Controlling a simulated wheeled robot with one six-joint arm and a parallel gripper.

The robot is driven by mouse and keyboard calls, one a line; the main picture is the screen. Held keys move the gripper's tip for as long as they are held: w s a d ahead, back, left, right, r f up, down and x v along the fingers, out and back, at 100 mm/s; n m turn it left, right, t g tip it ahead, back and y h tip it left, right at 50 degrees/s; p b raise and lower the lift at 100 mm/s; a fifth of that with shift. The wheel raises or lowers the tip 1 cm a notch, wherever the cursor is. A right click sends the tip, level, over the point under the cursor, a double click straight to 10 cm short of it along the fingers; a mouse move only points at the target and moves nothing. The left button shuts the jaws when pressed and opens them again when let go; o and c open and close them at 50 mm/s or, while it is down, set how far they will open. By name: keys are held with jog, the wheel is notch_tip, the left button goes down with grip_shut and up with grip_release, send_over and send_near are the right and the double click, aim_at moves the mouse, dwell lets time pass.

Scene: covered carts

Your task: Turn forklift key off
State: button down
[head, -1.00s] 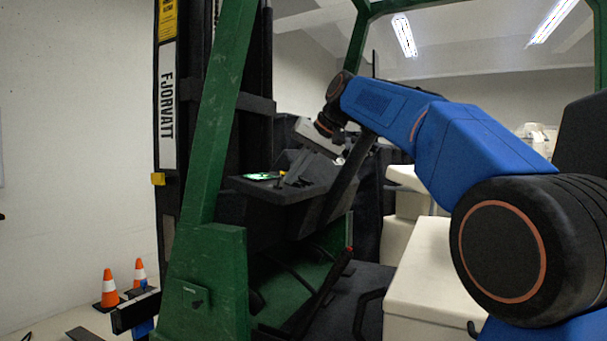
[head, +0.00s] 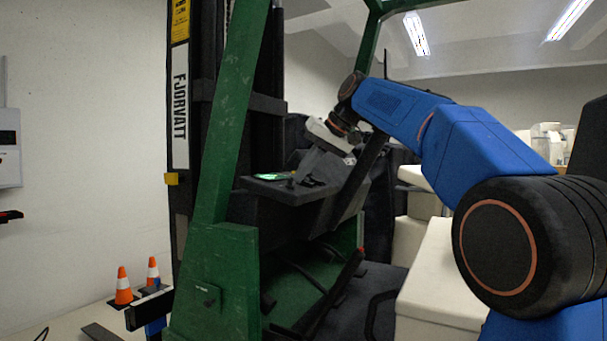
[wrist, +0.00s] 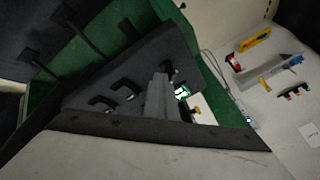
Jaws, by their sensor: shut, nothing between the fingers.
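The forklift's dark console (head: 262,187) carries a lit green screen (head: 270,176) and stands left of centre in the head view. My gripper (head: 296,181) reaches down over the console, just right of the screen. In the wrist view, my grey gripper fingers (wrist: 159,85) are together with nothing between them. The console panel (wrist: 105,88) with black levers (wrist: 128,84) lies beyond them. A small yellow and black piece (wrist: 197,110) is right of the fingers, near the lit screen (wrist: 182,91). I cannot tell if it is the key. The key's position is not readable.
A green forklift post (head: 228,125) rises left of the console. Orange cones (head: 123,285) stand on the floor at left. In the wrist view, a wall (wrist: 245,110) holds several tools.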

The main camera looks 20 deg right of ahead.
jog(key=n, duration=0.1)
jog(key=n+g+y, duration=0.1)
jog(key=shift+w+a+n, duration=0.2)
jog(key=shift+w+n, duration=0.1)
jog(key=shift+n, duration=0.1)
jog(key=shift+w+r, duration=0.1)
jog(key=shift+w+a, duration=0.2)
jog(key=shift+w, duration=0.1)
jog(key=shift+w+a+r, duration=0.1)
jog(key=shift+w+a, duration=0.05)
jog(key=shift+w, duration=0.2)
dwell(0.7)
jog(key=shift+w+d, duration=0.35)
jog(key=shift+w, duration=0.25)
jog(key=v, duration=1.7)
jog(key=shift+r, duration=0.15)
jog(key=shift+s, duration=0.1)
